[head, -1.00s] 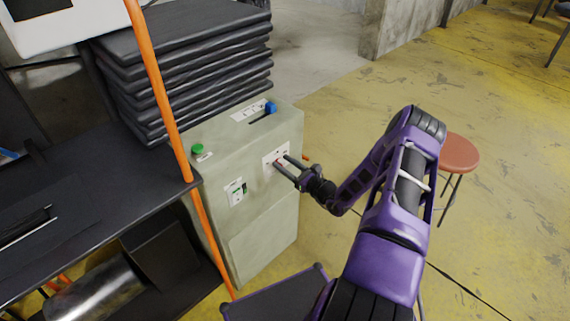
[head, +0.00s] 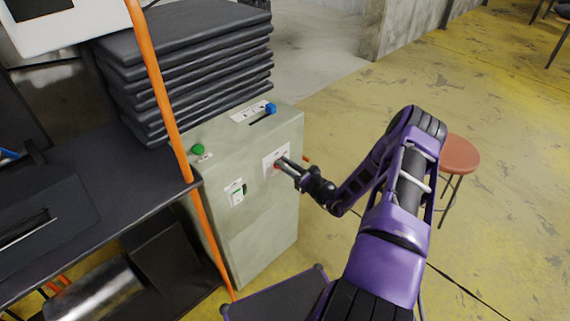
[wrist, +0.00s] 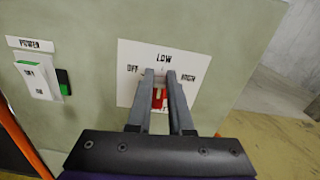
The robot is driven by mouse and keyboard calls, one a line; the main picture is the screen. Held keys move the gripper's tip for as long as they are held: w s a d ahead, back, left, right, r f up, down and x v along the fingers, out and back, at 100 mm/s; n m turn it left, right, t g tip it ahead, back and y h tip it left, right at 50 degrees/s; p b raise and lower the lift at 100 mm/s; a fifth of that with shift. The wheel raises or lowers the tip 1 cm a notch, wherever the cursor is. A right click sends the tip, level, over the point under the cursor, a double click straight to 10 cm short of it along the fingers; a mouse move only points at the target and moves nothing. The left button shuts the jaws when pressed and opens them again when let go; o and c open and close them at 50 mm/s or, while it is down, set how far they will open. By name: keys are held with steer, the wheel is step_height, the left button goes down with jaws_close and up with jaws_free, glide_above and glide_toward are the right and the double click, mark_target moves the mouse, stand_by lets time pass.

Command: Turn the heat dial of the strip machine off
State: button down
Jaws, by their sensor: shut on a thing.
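The strip machine (head: 255,222) is a pale green-grey cabinet beside the dark bench. Its heat dial (wrist: 158,98) is red and sits on a white plate (wrist: 128,60) marked OFF at left, LOW at top and HIGH at right. My gripper (wrist: 160,80) is shut on the dial, with one finger on each side of it. The fingers hide much of the dial, so I cannot tell exactly which mark it points to. In the head view my gripper (head: 280,163) reaches the machine's front from the right.
A power switch (wrist: 40,80) with a green part is left of the dial plate. A green button (head: 198,149) and a blue slider knob (head: 270,108) are on the machine's top. An orange post (head: 160,90) stands at left. A red stool (head: 459,155) is behind my arm.

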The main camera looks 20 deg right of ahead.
steer(key=n+b, duration=0.1)
steer(key=n, duration=0.2)
steer(key=f+n, duration=0.1)
steer(key=n, duration=0.3)
steer(key=s+a+f+n+b, duration=0.1)
steer(key=n, duration=0.2)
steer(key=shift+n+b, duration=0.3)
steer(key=shift+w, duration=0.1)
steer(key=shift+r, duration=0.1)
stand_by(0.3)
steer(key=c, duration=0.8)
jaws_free()
steer(key=shift+d, duration=0.15)
steer(key=shift+n, duration=0.3)
steer(key=v, duration=1.7)
steer(key=shift+s+r+p, duration=0.2)
steer(key=shift+r+p, duration=0.1)
steer(key=shift+p, duration=0.05)
